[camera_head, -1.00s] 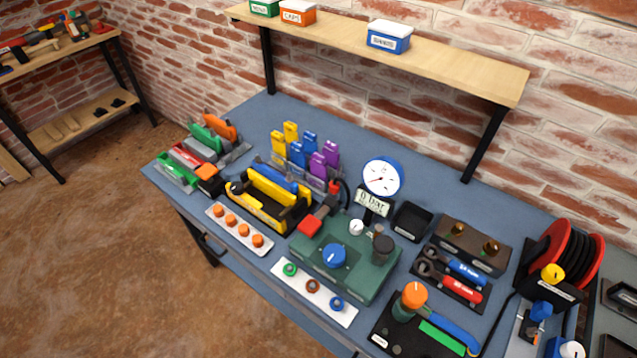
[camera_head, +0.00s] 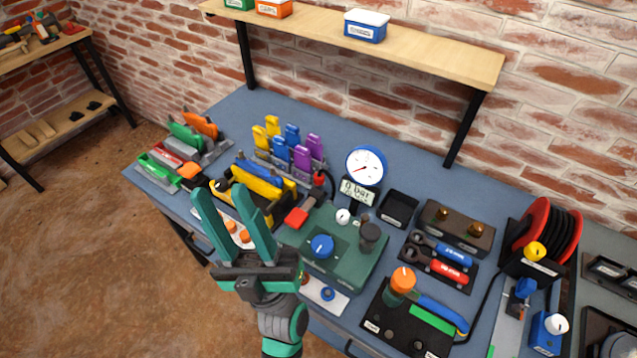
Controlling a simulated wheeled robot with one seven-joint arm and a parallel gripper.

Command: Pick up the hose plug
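My gripper (camera_head: 222,192) has entered at the lower middle. Its two green fingers are spread apart and empty, pointing up in the picture over the front of the bench. I cannot tell for certain which part is the hose plug. A small red-ended piece on a black hose (camera_head: 319,179) stands behind the green test unit (camera_head: 345,270), left of the round gauge (camera_head: 366,166). A red block (camera_head: 297,218) sits at that unit's left end. The gripper touches neither. Its fingers and wrist hide part of the white tray with orange caps and the tray with coloured rings.
A yellow tool caddy (camera_head: 245,186) stands just behind the fingers. Coloured clamps, an empty black tray (camera_head: 398,209), a wrench holder and a red hose reel (camera_head: 545,235) crowd the blue bench (camera_head: 290,120). A wooden shelf (camera_head: 430,53) overhangs the back.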

